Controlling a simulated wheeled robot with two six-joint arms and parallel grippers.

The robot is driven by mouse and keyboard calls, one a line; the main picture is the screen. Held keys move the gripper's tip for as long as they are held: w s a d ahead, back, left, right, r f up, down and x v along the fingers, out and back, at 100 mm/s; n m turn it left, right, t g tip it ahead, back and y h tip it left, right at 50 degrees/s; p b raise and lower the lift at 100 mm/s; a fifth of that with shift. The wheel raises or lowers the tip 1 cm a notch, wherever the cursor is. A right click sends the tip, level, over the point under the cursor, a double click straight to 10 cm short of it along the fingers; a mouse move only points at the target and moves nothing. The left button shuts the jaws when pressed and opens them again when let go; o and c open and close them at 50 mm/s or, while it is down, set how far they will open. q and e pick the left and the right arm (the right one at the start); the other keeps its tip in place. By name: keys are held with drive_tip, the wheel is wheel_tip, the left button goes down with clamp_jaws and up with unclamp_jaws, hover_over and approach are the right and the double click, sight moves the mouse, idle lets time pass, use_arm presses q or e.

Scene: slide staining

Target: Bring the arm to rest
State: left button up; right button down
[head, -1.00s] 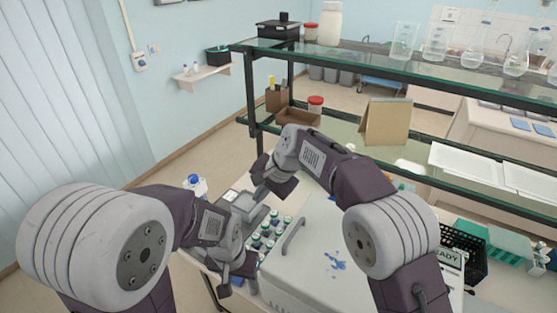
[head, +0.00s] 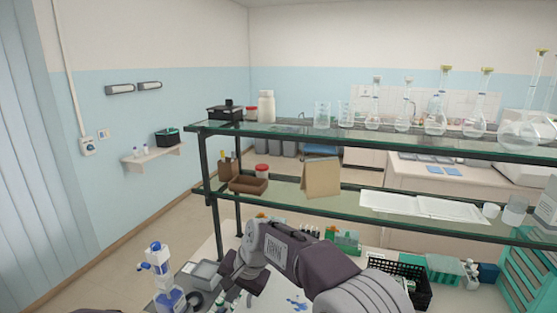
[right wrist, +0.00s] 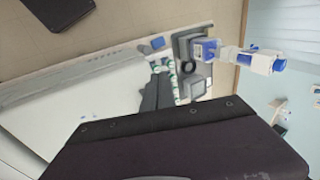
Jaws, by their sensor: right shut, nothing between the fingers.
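My right arm (head: 330,270) comes in from the bottom right of the head view and reaches left, below the glass shelves. My right gripper (head: 231,284) is at its end, shut and empty, above the bench near a grey device (head: 203,272). Its fingertips are small and partly hidden by the wrist.
A blue-and-white dispenser bottle (head: 158,270) stands left of the grey device, also in the right wrist view (right wrist: 250,58). Several capped vials (right wrist: 172,82) stand beside the device. The glass shelf (head: 400,146) holds flasks and beakers. A black basket (head: 410,272) is at right.

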drive_tip(key=s+d+f+h, duration=0.1)
drive_tip(key=d, duration=0.5)
drive_tip(key=s+d+f+n+h, duration=0.1)
drive_tip(key=s+d+f, duration=0.1)
drive_tip(key=d, duration=0.5)
drive_tip(key=s+d+f, duration=0.2)
drive_tip(key=d, duration=0.5)
drive_tip(key=shift+s+d+t+h, duration=0.1)
drive_tip(key=shift+d+t+h, duration=0.05)
drive_tip(key=shift+t+h, duration=0.25)
drive_tip(key=s+d+f+n+h, duration=0.2)
drive_tip(key=s+d+f, duration=0.2)
drive_tip(key=s+d, duration=0.75)
drive_tip(key=s+a+f+g+b, duration=0.1)
drive_tip(key=s+a+f+b, duration=0.1)
drive_tip(key=f+b, duration=0.8)
drive_tip(key=shift+s+f+g+y, duration=0.3)
drive_tip(key=shift+s+f+g, duration=0.15)
drive_tip(key=shift+f, duration=0.4)
